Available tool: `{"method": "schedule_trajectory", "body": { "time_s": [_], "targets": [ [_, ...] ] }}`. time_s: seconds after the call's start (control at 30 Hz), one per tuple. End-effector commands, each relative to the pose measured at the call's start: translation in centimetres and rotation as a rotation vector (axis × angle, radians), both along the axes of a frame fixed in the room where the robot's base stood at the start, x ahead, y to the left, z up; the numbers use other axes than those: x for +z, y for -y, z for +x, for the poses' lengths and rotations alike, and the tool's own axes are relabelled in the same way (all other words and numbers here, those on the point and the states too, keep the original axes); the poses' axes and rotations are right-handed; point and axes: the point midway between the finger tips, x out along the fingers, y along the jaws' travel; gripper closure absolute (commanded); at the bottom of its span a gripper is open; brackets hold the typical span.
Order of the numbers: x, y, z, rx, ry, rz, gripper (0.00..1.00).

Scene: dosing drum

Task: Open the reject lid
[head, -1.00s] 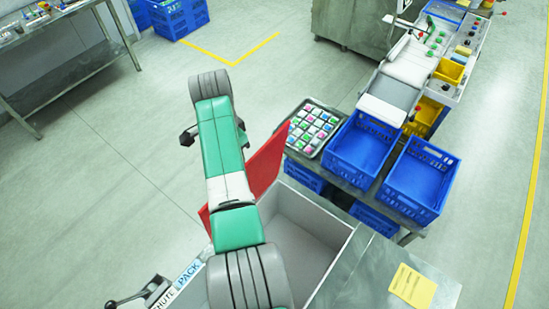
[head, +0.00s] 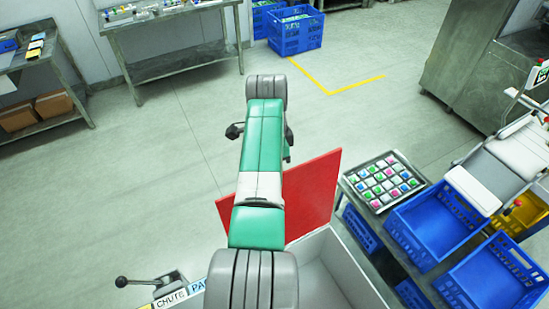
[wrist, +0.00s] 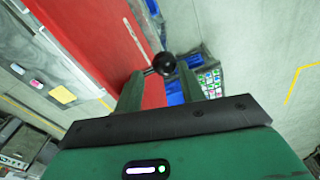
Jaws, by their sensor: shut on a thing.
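The red reject lid (head: 312,193) stands raised and tilted at the far edge of the grey bin (head: 337,268), whose inside shows in the head view. My arm covers the lid's middle. In the wrist view the lid (wrist: 90,45) fills the upper left, with a black round knob (wrist: 162,64) on a short stem at its edge. My gripper (wrist: 158,78) has its two fingers on either side of the knob's stem, shut on the handle. In the head view the gripper is hidden behind my arm.
A lever (head: 150,281) stands by the CHUTE label at lower left. Right of the bin, a bench carries a tray of coloured packs (head: 381,182) and blue crates (head: 440,218). Open floor (head: 180,150) lies beyond the lid.

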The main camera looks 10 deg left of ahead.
Motion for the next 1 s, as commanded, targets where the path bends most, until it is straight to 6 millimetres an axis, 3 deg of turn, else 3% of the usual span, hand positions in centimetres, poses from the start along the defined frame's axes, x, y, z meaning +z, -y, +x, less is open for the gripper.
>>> {"method": "schedule_trajectory", "body": {
  "time_s": [0.03, 0.07, 0.1, 0.43, 0.53, 0.8, 1.0],
  "targets": [
    [-3.9, 0.8, -0.9, -0.004, -0.034, -0.008, 1.0],
    [-3.9, 0.8, -0.9, -0.004, -0.034, -0.008, 0.59],
    [-3.9, 0.8, -0.9, -0.004, -0.034, -0.009, 0.51],
    [-3.8, 0.8, -0.9, -0.003, -0.034, -0.009, 0.5],
    [-2.8, 0.7, -0.7, -0.003, -0.028, -0.008, 0.5],
    [3.9, -0.4, 0.5, -0.001, 0.001, 0.002, 0.5],
    [7.4, -1.1, 1.0, 0.002, 0.015, 0.007, 0.5]
  ]
}}
